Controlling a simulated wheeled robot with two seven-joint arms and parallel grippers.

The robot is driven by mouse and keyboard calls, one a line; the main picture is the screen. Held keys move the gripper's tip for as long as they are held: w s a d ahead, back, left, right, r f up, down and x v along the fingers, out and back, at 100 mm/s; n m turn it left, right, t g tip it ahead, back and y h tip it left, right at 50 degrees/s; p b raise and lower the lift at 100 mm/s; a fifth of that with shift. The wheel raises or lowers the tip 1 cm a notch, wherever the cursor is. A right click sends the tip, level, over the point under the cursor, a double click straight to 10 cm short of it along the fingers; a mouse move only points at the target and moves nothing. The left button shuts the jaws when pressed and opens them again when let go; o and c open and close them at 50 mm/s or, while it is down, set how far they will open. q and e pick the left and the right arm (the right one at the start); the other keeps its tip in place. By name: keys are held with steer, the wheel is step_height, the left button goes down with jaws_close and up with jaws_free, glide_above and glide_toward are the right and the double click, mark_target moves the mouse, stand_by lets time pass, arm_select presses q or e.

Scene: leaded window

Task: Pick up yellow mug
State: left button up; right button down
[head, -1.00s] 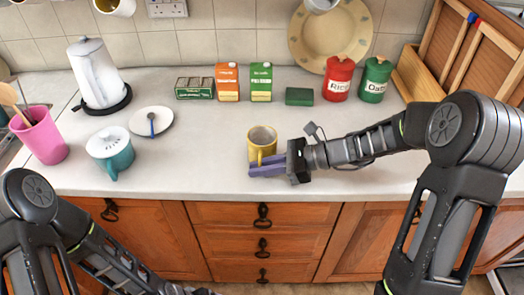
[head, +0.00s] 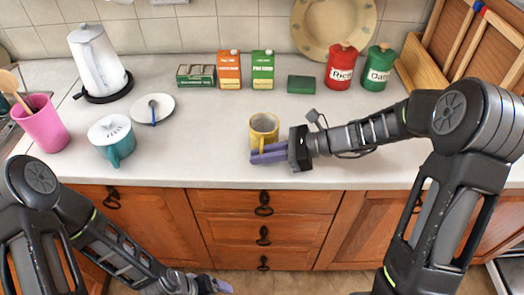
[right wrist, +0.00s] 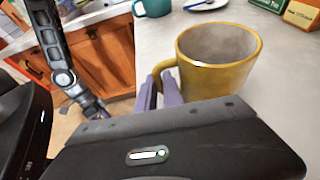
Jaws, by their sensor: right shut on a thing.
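The yellow mug (head: 264,124) stands upright near the counter's front edge in the head view. It is large in the right wrist view (right wrist: 222,65), with its open top showing and its handle toward my fingers. My right gripper (head: 258,155) comes in from the right at the mug's front side. In the right wrist view its purple fingers (right wrist: 158,90) are shut on the mug's handle, one on each side. No gap under the mug can be made out. My left gripper (head: 222,286) is low at the bottom of the head view, away from the counter, and its jaws are unclear.
A teal mug with a white lid (head: 111,142), a saucer with a blue spoon (head: 152,109) and a pink tumbler (head: 43,124) stand to the left. Cartons (head: 262,77) and red and green canisters (head: 341,68) stand behind. The counter around the yellow mug is clear.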

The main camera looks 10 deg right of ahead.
steer(key=shift+r, duration=0.15)
steer(key=shift+r, duration=4.8)
